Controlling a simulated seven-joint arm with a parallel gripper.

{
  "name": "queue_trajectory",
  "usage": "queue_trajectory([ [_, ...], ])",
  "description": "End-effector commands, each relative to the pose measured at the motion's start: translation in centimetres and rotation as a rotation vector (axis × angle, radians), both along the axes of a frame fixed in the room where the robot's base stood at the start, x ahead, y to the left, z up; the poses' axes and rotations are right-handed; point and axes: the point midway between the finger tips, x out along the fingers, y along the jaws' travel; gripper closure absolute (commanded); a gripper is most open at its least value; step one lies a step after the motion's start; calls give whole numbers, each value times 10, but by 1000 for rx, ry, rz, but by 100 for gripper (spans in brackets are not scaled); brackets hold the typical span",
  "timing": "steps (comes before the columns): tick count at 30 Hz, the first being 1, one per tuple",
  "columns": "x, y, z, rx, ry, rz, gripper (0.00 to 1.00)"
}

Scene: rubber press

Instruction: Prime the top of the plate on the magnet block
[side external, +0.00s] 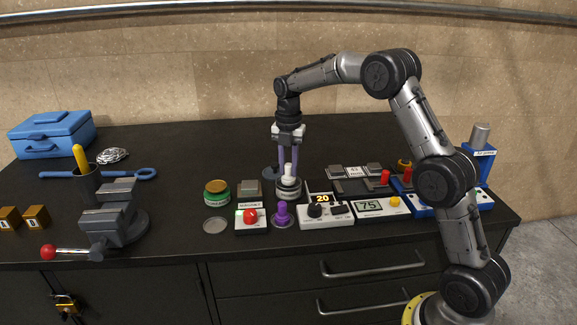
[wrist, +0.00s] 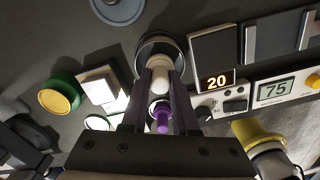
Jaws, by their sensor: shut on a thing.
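My gripper (side external: 288,172), with purple fingers, points down and is shut on a white knob or handle (wrist: 161,66). This handle rises from a round dark and metallic pot or base (side external: 289,189) on the bench; whether it is lifted cannot be told. A grey plate-like piece (side external: 249,187) sits on a pale block left of my gripper, behind a panel with a red button (side external: 250,217). I take this as the plate on the magnet block. The plate also shows in the wrist view (wrist: 101,86), left of my fingers. Its top looks plain grey.
A green jar (side external: 216,192) stands left of the block. A purple knob (side external: 282,214) stands in front of my gripper. Panels reading 20 (side external: 327,213) and 75 (side external: 380,208) lie to the right. A vise (side external: 110,220) is at left. The bench behind is mostly clear.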

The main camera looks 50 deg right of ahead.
Motion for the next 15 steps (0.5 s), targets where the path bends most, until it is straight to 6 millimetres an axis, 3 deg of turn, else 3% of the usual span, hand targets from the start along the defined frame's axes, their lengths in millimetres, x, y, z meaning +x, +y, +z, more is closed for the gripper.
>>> queue_trajectory([
  [15, 0, 0, -6, 1, 1, 0, 100],
])
